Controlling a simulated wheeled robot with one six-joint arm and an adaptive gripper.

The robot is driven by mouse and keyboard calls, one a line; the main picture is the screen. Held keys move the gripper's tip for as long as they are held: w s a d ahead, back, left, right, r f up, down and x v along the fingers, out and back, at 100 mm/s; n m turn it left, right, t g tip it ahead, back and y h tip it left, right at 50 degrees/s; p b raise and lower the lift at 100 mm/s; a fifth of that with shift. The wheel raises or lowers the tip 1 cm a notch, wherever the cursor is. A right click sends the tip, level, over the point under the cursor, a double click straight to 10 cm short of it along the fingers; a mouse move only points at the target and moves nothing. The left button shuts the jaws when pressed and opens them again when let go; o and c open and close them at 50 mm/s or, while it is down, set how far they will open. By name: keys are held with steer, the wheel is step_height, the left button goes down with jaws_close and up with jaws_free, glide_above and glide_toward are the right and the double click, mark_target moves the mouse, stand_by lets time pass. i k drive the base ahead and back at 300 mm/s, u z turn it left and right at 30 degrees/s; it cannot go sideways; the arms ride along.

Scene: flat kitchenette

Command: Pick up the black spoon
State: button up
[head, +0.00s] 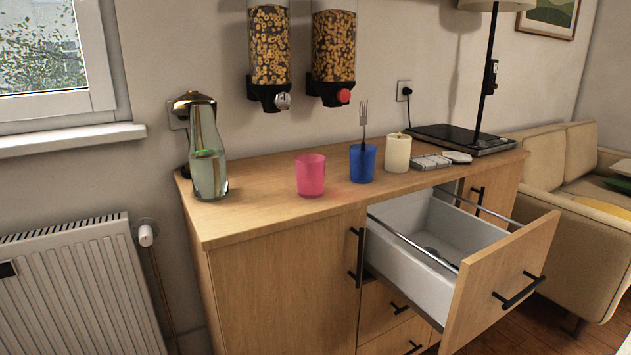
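A small dark object (432,252) lies on the floor of the open white-sided drawer (404,214). It may be the black spoon, but it is partly hidden by the drawer's side and rail, and I cannot tell its shape clearly. A fork (364,112) stands tines up in a blue cup (363,164) on the counter. No other spoon can be made out. My gripper is not in view.
The wooden counter (262,209) holds a glass bottle (207,160), pink cup (310,175), cream candle (397,153) and dark hob-like slab (460,138). The drawer front (505,285) juts out at right. A radiator (80,285) stands left; a sofa (565,205) is at right.

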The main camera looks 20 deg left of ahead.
mark_target(434, 251)
steer(key=u, duration=0.55)
steer(key=k, duration=1.3)
steer(key=u, duration=0.65)
steer(key=i, duration=1.1)
steer(key=z, duration=0.9)
steer(key=i, duration=0.9)
steer(key=z, duration=0.65)
steer(key=i, duration=0.5)
steer(key=u, duration=0.05)
